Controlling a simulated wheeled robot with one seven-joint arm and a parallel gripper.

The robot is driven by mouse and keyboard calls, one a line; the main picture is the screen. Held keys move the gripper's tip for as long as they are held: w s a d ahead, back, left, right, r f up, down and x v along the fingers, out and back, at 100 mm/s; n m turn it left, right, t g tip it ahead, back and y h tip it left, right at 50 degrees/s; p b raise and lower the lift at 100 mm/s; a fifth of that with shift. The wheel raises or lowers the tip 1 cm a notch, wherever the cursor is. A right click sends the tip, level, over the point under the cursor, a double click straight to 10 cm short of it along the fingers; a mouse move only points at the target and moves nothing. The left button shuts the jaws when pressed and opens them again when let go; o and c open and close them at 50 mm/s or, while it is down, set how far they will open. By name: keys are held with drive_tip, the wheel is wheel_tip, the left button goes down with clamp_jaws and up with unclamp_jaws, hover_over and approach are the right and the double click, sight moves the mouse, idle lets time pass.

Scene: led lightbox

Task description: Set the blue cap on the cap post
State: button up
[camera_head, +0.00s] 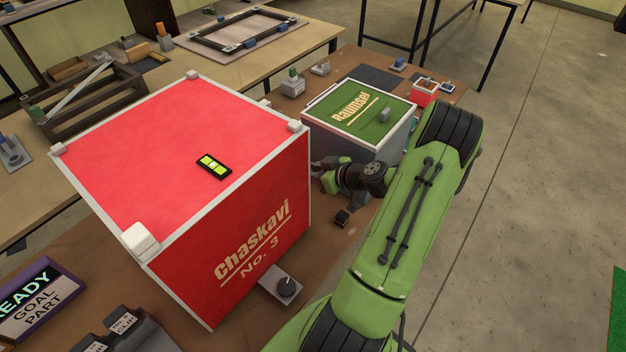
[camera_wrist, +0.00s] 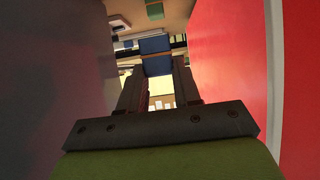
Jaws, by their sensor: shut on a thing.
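My gripper (camera_wrist: 157,74) is shut on the blue cap (camera_wrist: 157,66), which shows as a dark blue block between the fingertips in the wrist view. In the head view my forearm reaches into the gap between the red box and the green-topped box. My gripper's tips are mostly hidden there by the red box, and I cannot make out the held cap. A larger blue face shows just beyond the fingertips in the wrist view; I cannot tell whether it belongs to the cap. I cannot pick out the cap post with certainty in either view.
A large red box (camera_head: 262,225) stands close to my gripper, and its red side (camera_wrist: 225,50) fills the wrist view's right. A green-topped box (camera_head: 358,108) stands behind my wrist. A knob unit (camera_head: 286,287) sits before the red box. Small fixtures (camera_head: 293,86) stand further back.

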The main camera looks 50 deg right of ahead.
drive_tip(key=o, duration=0.3)
drive_tip(key=c, duration=0.4)
drive_tip(key=shift+o, duration=0.2)
drive_tip(key=shift+r+p, duration=0.35)
drive_tip(key=shift+r, duration=0.65)
drive_tip(key=o, duration=0.5)
drive_tip(key=c, duration=0.5)
wheel_tip(320, 180, up, 4)
drive_tip(key=shift+p, duration=0.8)
